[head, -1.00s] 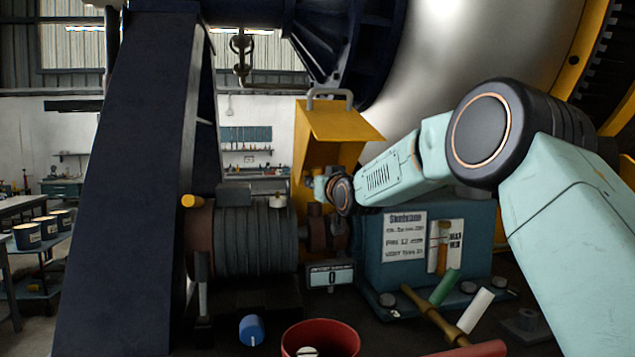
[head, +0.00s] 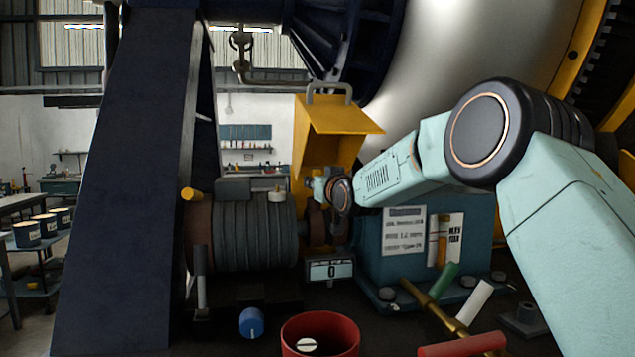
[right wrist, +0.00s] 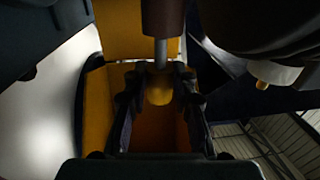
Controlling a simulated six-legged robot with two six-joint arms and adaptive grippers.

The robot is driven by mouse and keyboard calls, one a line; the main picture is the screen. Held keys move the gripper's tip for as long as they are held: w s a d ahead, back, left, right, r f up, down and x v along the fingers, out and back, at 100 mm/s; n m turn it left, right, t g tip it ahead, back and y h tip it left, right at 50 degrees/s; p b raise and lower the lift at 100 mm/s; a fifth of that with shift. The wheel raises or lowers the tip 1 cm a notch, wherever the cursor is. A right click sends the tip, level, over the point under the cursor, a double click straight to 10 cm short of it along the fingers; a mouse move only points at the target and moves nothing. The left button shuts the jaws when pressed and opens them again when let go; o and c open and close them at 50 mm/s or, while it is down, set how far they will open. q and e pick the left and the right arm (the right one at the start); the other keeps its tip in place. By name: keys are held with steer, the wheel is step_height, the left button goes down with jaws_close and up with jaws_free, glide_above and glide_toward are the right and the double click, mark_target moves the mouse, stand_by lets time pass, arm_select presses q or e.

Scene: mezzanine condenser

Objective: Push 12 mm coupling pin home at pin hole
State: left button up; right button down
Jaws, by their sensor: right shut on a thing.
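The coupling pin (right wrist: 160,52) shows in the right wrist view as a grey shank with an orange-yellow head (right wrist: 159,90). The far end of the shank meets a brown coupling part (right wrist: 162,17), which hides the pin hole. My right gripper (right wrist: 157,80) is shut on the pin at its head, with a dark finger on each side. In the head view the right gripper (head: 318,188) is just above the brown coupling (head: 319,220), between the motor and the blue-green housing. The pin is too small to make out there. My left gripper is not in view.
A raised yellow guard (head: 335,118) stands behind the coupling. The ribbed motor (head: 250,232) is to the left and the blue-green housing (head: 385,268) to the right. A counter reading 0 (head: 330,270), a red bucket (head: 345,325) and a blue cylinder (head: 251,322) are in front.

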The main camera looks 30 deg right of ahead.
mark_target(317, 170)
steer(key=shift+w+f, duration=0.15)
steer(key=shift+f, duration=0.1)
steer(key=shift+f, duration=0.15)
steer(key=shift+s, duration=0.2)
steer(key=shift+w+r+p, duration=0.2)
steer(key=shift+r+p, duration=0.15)
steer(key=shift+r, duration=0.35)
steer(key=shift+s+r+p, duration=0.2)
steer(key=shift+r+p, duration=0.3)
steer(key=shift+r, duration=0.4)
steer(key=shift+w+r+p, duration=0.15)
steer(key=shift+r+p, duration=0.35)
steer(key=shift+r, duration=0.1)
steer(key=shift+r+p, duration=0.7)
steer(key=shift+r, duration=0.35)
